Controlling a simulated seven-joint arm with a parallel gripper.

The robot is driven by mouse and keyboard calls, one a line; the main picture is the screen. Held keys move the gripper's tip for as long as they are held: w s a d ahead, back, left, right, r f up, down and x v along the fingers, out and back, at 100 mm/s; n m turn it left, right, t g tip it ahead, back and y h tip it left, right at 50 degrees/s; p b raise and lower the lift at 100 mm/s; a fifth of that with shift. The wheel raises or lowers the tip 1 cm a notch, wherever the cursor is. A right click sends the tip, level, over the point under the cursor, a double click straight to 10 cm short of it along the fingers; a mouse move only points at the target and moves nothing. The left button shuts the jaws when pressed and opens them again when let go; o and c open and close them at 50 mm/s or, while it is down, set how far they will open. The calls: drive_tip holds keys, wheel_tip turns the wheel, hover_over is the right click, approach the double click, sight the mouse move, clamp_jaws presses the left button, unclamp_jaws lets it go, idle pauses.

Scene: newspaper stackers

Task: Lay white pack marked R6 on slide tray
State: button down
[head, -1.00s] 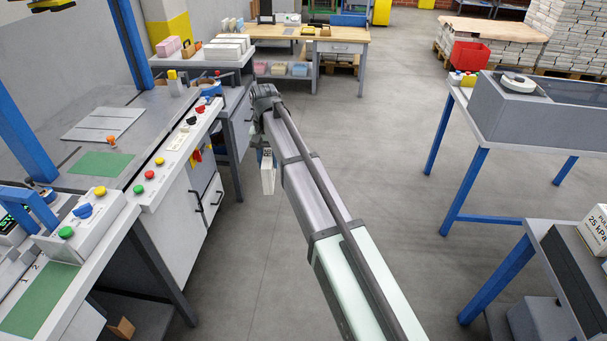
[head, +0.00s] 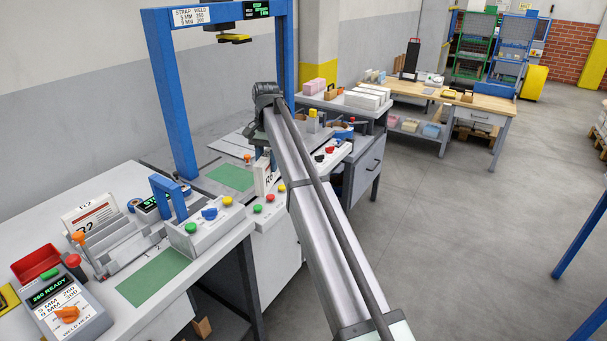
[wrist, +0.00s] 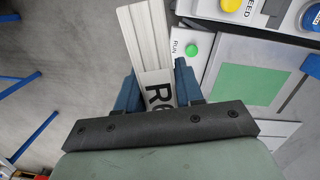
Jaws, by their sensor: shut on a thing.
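The white pack marked R6 (head: 263,176) hangs upright from my gripper in the head view, in front of the strap-weld bench. The wrist view shows my gripper (wrist: 156,80) with its blue fingers shut on the pack (wrist: 145,40), its R6 label partly hidden by the gripper body. In the head view most of my gripper is hidden behind my arm. A grey flat bed with a green mat (head: 232,177) lies under the blue arch, just left of the pack; the mat also shows in the wrist view (wrist: 247,84). I cannot tell which surface is the slide tray.
The blue arch (head: 170,95) stands over the bed. A button console (head: 207,230) is at the near edge. A slotted grey rack (head: 125,245) holds a white pack marked R2 (head: 88,215). A red bin (head: 37,262) is at left.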

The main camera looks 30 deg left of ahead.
drive_tip(key=s+a+r+n, duration=0.1)
drive_tip(key=s+a+r, duration=0.4)
drive_tip(key=s+a, duration=0.75)
drive_tip(key=s+a+r+n, duration=0.1)
drive_tip(key=s+a+r, duration=0.4)
drive_tip(key=s+a, duration=0.75)
drive_tip(key=s+d+f+m, duration=0.2)
drive_tip(key=s+f+m, duration=0.3)
drive_tip(key=s+f, duration=0.6)
drive_tip(key=shift+s+d+f, duration=0.3)
drive_tip(key=shift+s, duration=0.75)
drive_tip(key=shift+f, duration=3.85)
drive_tip(key=shift+f, duration=0.55)
